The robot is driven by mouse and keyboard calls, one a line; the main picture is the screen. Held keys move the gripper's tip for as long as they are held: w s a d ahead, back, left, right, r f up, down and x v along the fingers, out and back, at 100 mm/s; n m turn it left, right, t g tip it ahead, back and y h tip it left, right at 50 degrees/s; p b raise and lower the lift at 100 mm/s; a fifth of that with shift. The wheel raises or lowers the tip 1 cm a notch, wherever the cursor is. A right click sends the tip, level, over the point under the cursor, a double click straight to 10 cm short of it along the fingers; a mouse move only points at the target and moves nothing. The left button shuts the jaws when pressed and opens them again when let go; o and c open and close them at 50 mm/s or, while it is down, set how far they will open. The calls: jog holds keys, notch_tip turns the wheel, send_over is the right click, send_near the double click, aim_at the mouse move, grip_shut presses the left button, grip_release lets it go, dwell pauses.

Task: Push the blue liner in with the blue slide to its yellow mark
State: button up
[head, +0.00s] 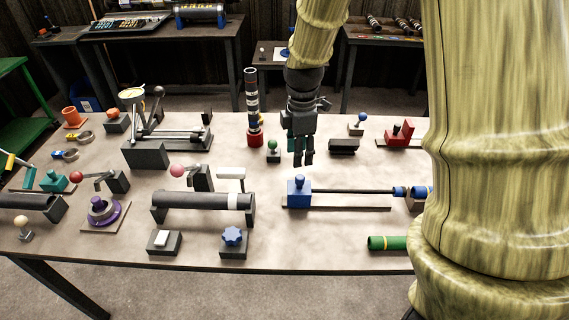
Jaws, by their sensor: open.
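The blue slide (298,194) is a block with a round knob on top. Just right of the liner is another blue cylindrical part (420,192), partly hidden by my arm. I cannot make out the yellow mark clearly. My gripper (303,162) points down with its fingers apart and empty, above the slide's knob and apart from it.
A green tube (388,243) lies at the table's front right. A grey tube (203,201) on supports lies left of the slide. Bare table surrounds the rail's front.

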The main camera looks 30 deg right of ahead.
aim_at(302, 178)
notch_tip(302, 178, down, 8)
jog(key=shift+s+a+p, duration=0.1)
jog(key=shift+p, duration=0.9)
jog(key=shift+s+f, duration=0.2)
jog(key=shift+f, duration=0.05)
jog(key=shift+s+f, duration=0.25)
jog(key=shift+s, duration=0.4)
jog(key=shift+w+f, duration=0.55)
jog(key=shift+f, duration=0.15)
jog(key=shift+s+r, duration=0.2)
jog(key=shift+s, duration=0.15)
jog(key=shift+c, duration=1.2)
jog(key=shift+w, duration=0.2)
jog(key=c, duration=0.7)
jog(key=shift+s, duration=0.1)
grip_shut()
